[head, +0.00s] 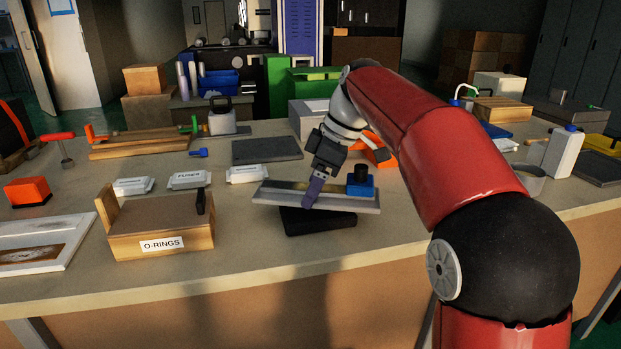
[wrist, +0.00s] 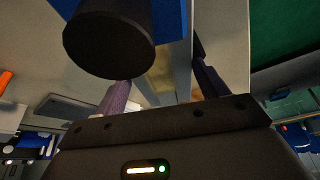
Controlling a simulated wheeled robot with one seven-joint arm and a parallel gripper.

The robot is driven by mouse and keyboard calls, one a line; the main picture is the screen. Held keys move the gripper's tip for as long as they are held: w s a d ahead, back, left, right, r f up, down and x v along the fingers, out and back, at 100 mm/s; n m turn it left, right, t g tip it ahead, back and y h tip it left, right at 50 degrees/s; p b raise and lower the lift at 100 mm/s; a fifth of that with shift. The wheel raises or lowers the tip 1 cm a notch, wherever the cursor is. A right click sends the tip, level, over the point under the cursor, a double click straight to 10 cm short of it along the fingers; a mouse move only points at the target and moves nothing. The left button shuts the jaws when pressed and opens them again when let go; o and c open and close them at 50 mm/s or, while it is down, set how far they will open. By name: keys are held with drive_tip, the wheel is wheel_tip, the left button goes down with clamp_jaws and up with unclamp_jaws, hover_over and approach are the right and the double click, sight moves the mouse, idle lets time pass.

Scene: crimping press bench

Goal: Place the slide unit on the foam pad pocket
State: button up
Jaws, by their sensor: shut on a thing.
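The slide unit (head: 280,199) is a long grey rail with a blue carriage and black knob (head: 360,180) near its right end. My gripper (head: 314,194) is shut on the rail around its middle, between purple-grey fingers. In the wrist view the knob (wrist: 108,42) and rail (wrist: 178,65) show close up, with the rail between the fingers (wrist: 162,90). A black pad (head: 318,223) lies under the rail, partly hidden by it; I cannot tell whether they touch. A flat dark grey pad (head: 267,149) lies farther back. I cannot make out a pocket in either.
A wooden O-RINGS box (head: 160,222) stands left of the slide unit, with several white FUSES boxes (head: 189,179) behind it. A white-framed tray (head: 38,246) is far left. A white bottle (head: 561,152) stands at the right. The bench front (head: 240,257) is clear.

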drive_tip(key=shift+w+f+b, duration=0.1)
drive_tip(key=shift+f+b, duration=0.3)
drive_tip(key=shift+f, duration=0.55)
drive_tip(key=shift+r, duration=0.1)
drive_tip(key=o, duration=2)
drive_tip(key=shift+f, duration=0.2)
drive_tip(key=shift+o, duration=0.2)
